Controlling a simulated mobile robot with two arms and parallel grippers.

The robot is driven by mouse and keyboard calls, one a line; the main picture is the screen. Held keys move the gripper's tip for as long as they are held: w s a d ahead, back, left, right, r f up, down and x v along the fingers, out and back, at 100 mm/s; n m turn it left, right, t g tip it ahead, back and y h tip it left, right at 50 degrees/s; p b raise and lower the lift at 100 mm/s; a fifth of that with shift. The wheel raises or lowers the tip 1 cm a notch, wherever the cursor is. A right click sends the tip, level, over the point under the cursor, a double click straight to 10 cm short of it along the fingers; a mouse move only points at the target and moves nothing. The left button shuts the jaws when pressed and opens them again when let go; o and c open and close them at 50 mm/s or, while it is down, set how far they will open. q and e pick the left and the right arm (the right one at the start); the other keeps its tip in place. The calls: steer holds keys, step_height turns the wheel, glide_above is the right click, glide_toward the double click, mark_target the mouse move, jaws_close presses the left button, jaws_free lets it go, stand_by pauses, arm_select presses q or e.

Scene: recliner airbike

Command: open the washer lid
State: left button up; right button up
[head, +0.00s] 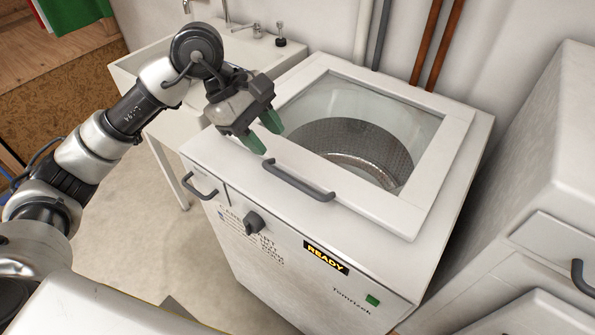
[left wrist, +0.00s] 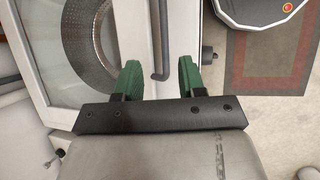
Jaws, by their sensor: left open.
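The white top-loading washer (head: 300,240) stands in the middle of the head view. Its lid (head: 440,190) lies shut on top, a white frame around a clear window through which the metal drum (head: 350,145) shows. A dark grey bar handle (head: 298,181) sits on the lid's front edge. My left gripper (head: 261,134) is open and empty above the lid's front left part, just behind and left of the handle. In the left wrist view the handle (left wrist: 160,40) appears between the two green fingers (left wrist: 160,78), apart from them as far as I can tell. My right gripper is not in view.
A sink with a tap (head: 250,30) stands behind left of the washer. A white cabinet (head: 540,190) stands close on the right. Pipes (head: 432,45) run up the back wall. The washer front has a knob (head: 254,222) and a lit READY display (head: 326,257).

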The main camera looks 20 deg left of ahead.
mark_target(287, 177)
arm_select(q)
steer(key=shift+y, duration=0.5)
steer(key=x, duration=0.3)
steer(key=a+x, duration=0.1)
steer(key=x, duration=0.2)
steer(key=p+x, duration=0.1)
steer(key=x, duration=0.3)
steer(key=shift+w+a+f, duration=0.15)
steer(key=shift+w+f, duration=0.05)
steer(key=shift+f, duration=0.1)
jaws_close()
